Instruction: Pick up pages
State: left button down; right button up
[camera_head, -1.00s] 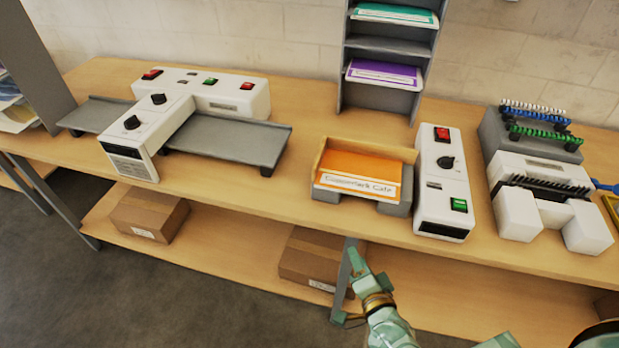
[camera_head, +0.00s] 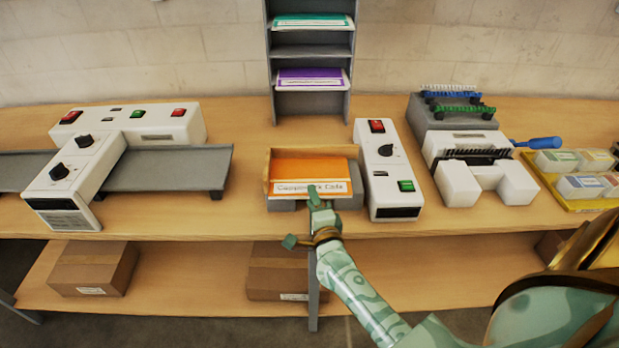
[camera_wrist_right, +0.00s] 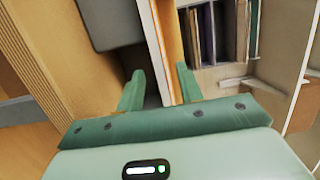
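The pages (camera_head: 311,171), an orange sheet or stack with a white lettered strip along its front, lie in a tray (camera_head: 266,176) with wooden sides and grey front supports. My right gripper (camera_head: 302,217) is at the tray's front edge, just below the lettered strip. In the right wrist view its two green fingers (camera_wrist_right: 160,86) are apart. A white and orange edge, seemingly of the pages, runs up between and beyond them. I cannot tell whether either finger touches it. My left gripper is not in view.
A white control box (camera_head: 389,170) stands close to the tray's right side. A laminator (camera_head: 130,140) with grey side tables is at left. A grey shelf rack (camera_head: 312,105) stands behind. A white punch-like machine (camera_head: 470,165) is at right. Cardboard boxes (camera_head: 92,268) sit on the lower shelf.

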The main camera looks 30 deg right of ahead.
aim_at(309, 183)
jog(key=x, duration=0.2)
jog(key=b+x, duration=0.1)
jog(key=x, duration=0.2)
jog(key=shift+w+d, duration=0.25)
jog(key=shift+d, duration=0.1)
jog(key=shift+s+r, duration=0.1)
grip_shut()
jog(key=shift+s+a+r+p, duration=0.15)
jog(key=shift+s+r+p, duration=0.15)
jog(key=shift+r+p, duration=0.35)
jog(key=s+a+r+p, duration=0.4)
jog(key=s+r+p, duration=0.3)
jog(key=s+p, duration=0.3)
jog(key=shift+s, duration=1.25)
